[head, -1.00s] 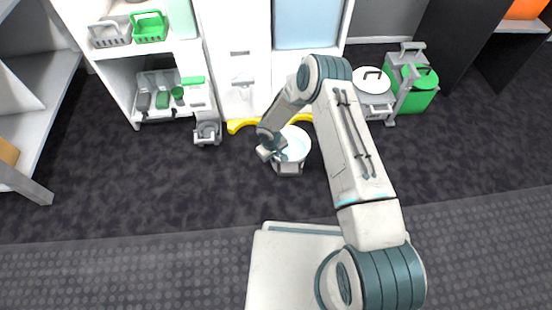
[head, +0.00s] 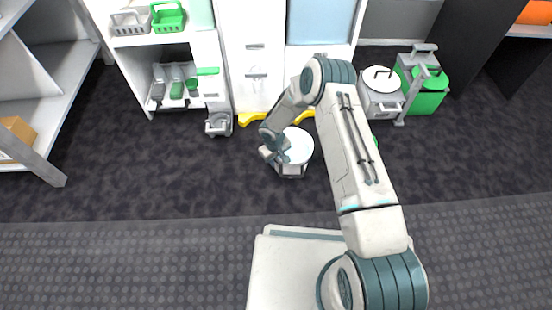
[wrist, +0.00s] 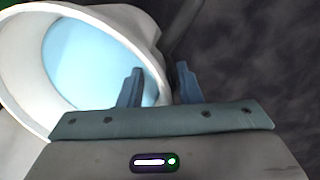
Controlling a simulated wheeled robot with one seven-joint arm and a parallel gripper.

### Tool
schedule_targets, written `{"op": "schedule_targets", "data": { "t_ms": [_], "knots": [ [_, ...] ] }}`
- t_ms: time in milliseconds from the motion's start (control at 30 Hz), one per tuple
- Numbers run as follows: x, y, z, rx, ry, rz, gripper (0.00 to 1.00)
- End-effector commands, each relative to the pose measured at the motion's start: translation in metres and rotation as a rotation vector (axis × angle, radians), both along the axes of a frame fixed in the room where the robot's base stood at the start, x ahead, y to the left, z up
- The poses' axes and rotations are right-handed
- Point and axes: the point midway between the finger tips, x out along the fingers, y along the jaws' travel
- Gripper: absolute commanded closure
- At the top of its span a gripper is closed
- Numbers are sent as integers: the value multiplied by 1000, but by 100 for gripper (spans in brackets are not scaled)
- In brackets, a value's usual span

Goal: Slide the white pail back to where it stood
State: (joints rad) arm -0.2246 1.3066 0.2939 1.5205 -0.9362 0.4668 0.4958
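The white pail (head: 299,147) stands on the dark floor in front of the white cabinet in the head view, just left of my forearm. My gripper (head: 279,154) is at the pail's left front side. In the wrist view the pail's rim (wrist: 22,75) and its light blue inside (wrist: 85,65) fill the left. The exact contact is partly hidden.
Yellow strips (head: 250,118) lie at the cabinet's foot, beside a small grey container (head: 218,123). Grey and green bins (head: 428,92) stand at right. A green thing (head: 374,141) shows partly behind my arm. The floor left of the pail is clear.

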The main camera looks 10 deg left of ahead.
Motion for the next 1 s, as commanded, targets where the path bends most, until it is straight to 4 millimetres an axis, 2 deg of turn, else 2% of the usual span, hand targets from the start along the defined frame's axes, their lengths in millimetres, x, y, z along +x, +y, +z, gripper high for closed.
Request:
{"op": "schedule_targets", "data": {
  "t_ms": [267,367,467,800,1000],
  "knots": [
    [0,1,1,0,-1,4,69],
    [0,2,9,0,-2,4,69],
    [-1,3,25,0,-3,5,69],
    [-5,9,102,0,-3,3,69],
    [-7,11,130,0,-1,3,69]
  ]
}}
